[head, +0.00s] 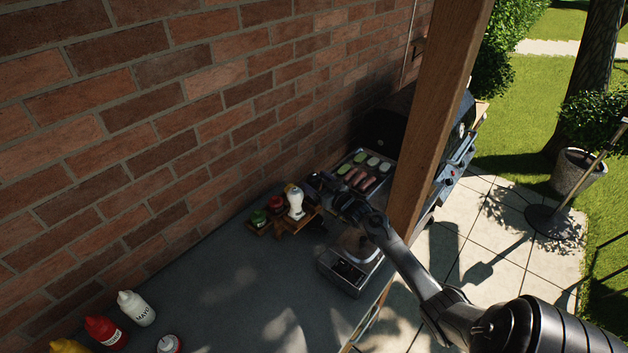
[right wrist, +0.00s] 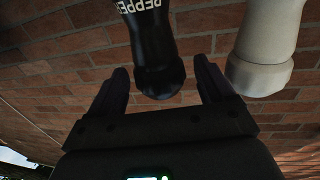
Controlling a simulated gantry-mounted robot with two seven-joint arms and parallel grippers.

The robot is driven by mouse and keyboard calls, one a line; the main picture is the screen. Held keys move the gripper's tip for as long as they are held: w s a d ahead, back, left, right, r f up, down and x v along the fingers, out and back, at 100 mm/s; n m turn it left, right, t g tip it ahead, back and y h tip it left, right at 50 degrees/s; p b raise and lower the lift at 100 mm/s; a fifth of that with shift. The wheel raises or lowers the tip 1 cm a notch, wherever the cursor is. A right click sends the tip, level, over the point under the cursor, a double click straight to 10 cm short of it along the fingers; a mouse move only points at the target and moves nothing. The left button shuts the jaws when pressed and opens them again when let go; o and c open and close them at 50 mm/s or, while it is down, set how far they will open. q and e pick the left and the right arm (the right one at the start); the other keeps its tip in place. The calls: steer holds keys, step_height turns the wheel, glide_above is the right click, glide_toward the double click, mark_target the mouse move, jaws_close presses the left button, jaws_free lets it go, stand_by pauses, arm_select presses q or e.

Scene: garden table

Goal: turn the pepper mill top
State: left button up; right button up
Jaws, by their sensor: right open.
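The black pepper mill (right wrist: 152,40), with white lettering, shows in the right wrist view, which appears upside down. Its rounded end lies between the spread fingers of my right gripper (right wrist: 162,72). A gap shows on each side, so the fingers look apart from it. In the head view my right gripper (head: 332,190) is just right of the white mill-shaped shaker (head: 295,204); the black mill is hard to pick out there among dark gripper parts. The white shaker also shows right of the fingers in the wrist view (right wrist: 262,60). My left gripper is out of view.
A wooden caddy (head: 306,222) stands under the shaker, beside red and green-topped jars (head: 259,218). A tray of food (head: 361,171) and a metal appliance (head: 352,265) are close to my right arm. Sauce bottles (head: 137,308) stand front left. The brick wall (head: 200,110) bounds the counter.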

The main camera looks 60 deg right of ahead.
steer(key=shift+w+d, duration=0.25)
steer(key=shift+w, duration=0.45)
steer(key=c, duration=1)
steer(key=shift+f+n+y+b, duration=0.2)
steer(key=shift+n+y+b, duration=0.2)
steer(key=shift+b, duration=0.1)
steer(key=n+y+b, duration=0.2)
steer(key=y+b, duration=0.1)
steer(key=y, duration=0.1)
steer(key=shift+d+f+t+b, duration=0.1)
steer(key=shift+f+t+b, duration=0.05)
steer(key=shift+t+b, duration=0.25)
steer(key=shift+r+n+y+b, duration=0.2)
steer(key=shift+n+y+b, duration=0.2)
steer(key=shift+n+y, duration=0.25)
steer(key=shift+r, duration=0.15)
